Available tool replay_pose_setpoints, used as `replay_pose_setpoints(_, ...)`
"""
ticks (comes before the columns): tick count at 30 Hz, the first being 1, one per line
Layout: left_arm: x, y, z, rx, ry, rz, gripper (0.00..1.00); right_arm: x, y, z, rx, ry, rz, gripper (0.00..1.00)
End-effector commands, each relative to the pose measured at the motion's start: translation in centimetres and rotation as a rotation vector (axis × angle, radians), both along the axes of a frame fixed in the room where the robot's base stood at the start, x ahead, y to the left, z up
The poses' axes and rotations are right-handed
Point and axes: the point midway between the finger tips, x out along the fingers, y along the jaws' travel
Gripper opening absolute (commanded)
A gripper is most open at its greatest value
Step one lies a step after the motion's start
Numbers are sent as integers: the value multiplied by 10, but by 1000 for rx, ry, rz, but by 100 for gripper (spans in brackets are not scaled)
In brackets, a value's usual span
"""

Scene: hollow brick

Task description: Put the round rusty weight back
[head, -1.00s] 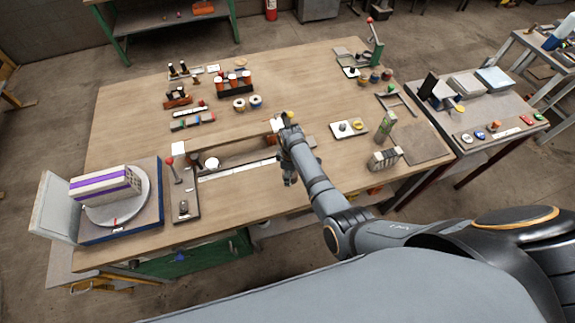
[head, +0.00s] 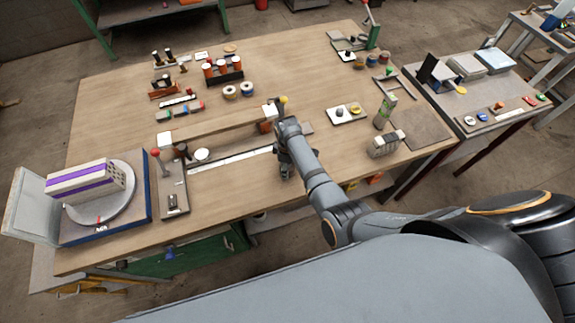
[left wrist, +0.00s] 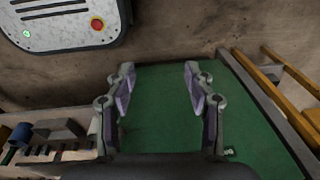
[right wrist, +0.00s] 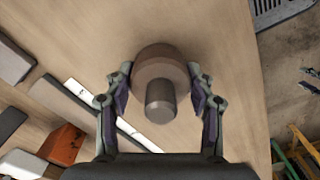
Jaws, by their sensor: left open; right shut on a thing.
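The round rusty weight (right wrist: 160,60) is a brown disc with a grey stub on top, seen in the right wrist view. My right gripper (right wrist: 160,82) is shut on it, one finger at each side. In the head view my right gripper (head: 286,170) hangs over the table near its front edge, right of the long white strip, and I cannot make out the weight there. My left gripper (left wrist: 160,88) is open and empty in the left wrist view, with a green panel behind it; it is outside the head view.
The wooden table (head: 225,215) has free surface near its front edge. A hollow brick (head: 90,182) sits on a round turntable at the left. A long wooden beam (head: 215,129) and a yellow-knobbed lever (head: 284,100) are just beyond my right gripper.

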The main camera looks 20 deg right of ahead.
Motion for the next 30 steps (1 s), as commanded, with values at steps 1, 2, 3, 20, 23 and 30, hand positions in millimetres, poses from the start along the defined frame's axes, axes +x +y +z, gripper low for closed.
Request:
replay_pose_setpoints(1, -5, 0, -1, 0, 7, 1, 54, 2, 0, 1, 0, -4, 0, 0)
replay_pose_setpoints(2, -8, 0, -1, 0, 11, 0, 54, 2, 0, 0, 0, -4, 0, 0)
replay_pose_setpoints(3, -10, 0, -2, 0, 16, 0, 54, 2, 0, -1, 0, -4, 0, 0)
replay_pose_setpoints(20, -10, 0, 5, 0, 16, 0, 54, 1, 0, 7, 0, -1, 0, 78)
replay_pose_setpoints(23, -9, 0, 24, 0, 15, 0, 54, 1, 0, 25, -1, -1, 0, 78)
replay_pose_setpoints(30, -8, 0, 80, 0, 12, 0, 54, 1, 0, 76, -1, -1, 0, 78)
